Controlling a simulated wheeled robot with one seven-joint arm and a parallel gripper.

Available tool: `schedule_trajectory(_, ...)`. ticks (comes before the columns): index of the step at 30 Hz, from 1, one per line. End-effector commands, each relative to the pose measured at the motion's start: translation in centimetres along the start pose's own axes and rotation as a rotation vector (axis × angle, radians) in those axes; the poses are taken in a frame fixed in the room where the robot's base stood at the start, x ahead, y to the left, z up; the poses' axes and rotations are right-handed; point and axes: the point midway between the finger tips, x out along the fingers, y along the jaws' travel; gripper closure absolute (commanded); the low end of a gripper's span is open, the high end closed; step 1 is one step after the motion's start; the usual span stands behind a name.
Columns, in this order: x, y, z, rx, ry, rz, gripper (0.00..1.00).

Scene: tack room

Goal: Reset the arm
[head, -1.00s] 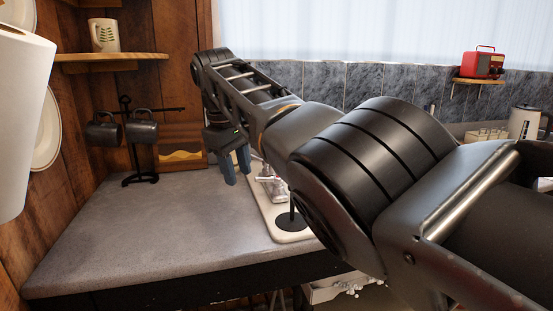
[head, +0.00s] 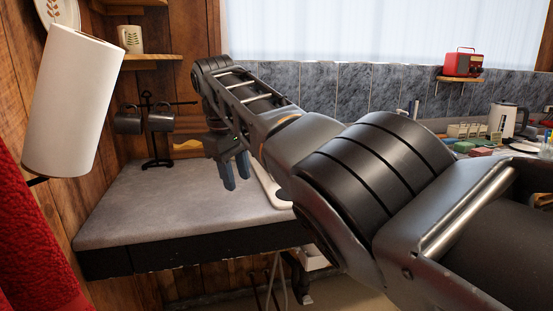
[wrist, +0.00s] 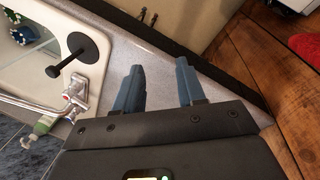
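My gripper (head: 236,170) hangs from the end of my raised arm, above the grey countertop (head: 165,210) in the head view. In the wrist view its two blue fingers (wrist: 158,88) stand apart with nothing between them, over the counter's edge strip. The gripper is open and empty. My arm hides much of the counter's right part in the head view.
A white sink (wrist: 25,80) with a tap (wrist: 75,97) lies beside the gripper. A mug rack (head: 155,130) stands at the counter's back left. A paper towel roll (head: 72,100) and red cloth (head: 35,255) are at the near left. A shelf (head: 150,62) holds a mug.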

Motion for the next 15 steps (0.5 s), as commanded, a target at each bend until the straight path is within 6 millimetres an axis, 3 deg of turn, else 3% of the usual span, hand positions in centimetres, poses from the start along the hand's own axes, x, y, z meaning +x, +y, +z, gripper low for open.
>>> schedule_trajectory(8, 4.2, -1.0, -0.2, 0.0, 0.034, -0.007, 0.61)
schedule_trajectory(15, 9.8, -2.7, -0.2, 0.007, 0.091, -0.016, 0.61)
